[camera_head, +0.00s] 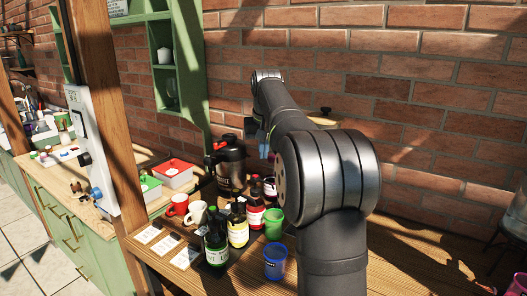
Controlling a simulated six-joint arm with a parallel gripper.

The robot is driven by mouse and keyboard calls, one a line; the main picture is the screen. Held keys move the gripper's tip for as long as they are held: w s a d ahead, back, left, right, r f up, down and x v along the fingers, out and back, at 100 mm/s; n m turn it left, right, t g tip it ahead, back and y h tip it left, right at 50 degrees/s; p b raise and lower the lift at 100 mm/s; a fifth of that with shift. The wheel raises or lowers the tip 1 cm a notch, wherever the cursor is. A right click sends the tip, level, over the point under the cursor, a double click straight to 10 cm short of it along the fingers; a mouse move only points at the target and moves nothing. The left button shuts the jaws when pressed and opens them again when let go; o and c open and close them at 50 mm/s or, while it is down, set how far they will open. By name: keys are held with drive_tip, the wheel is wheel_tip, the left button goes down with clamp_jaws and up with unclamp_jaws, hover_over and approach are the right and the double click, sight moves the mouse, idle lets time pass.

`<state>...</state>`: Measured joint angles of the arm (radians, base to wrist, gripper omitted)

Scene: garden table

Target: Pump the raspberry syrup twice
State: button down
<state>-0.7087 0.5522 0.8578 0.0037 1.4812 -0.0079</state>
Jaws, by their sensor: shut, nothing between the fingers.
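Several dark syrup bottles stand in a row on the wooden table. A bottle with red on it and a pale label (256,213) looks like the raspberry syrup; its label is too small to read. Beside it are a yellow-labelled bottle (238,233) and a green-labelled bottle (216,251). Another bottle (270,188) stands behind, partly covered by my arm. My gripper (264,151) seems to be the pale blue and dark end hanging behind my forearm, above and behind the red bottle. It is shut and empty, and apart from the pumps as far as I can see.
A green cup (273,224) and a blue cup (275,263) stand right of the bottles. A red mug (178,206), a white mug (196,214), a dark jug (229,168) and label cards (165,246) are left. A brick wall (440,100) closes the back.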

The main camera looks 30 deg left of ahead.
drive_tip(key=shift+f, duration=2.9)
drive_tip(key=shift+f, duration=1.9)
drive_tip(key=shift+r, duration=0.1)
wheel_tip(320, 180, up, 4)
drive_tip(key=shift+f, duration=0.2)
idle(0.6)
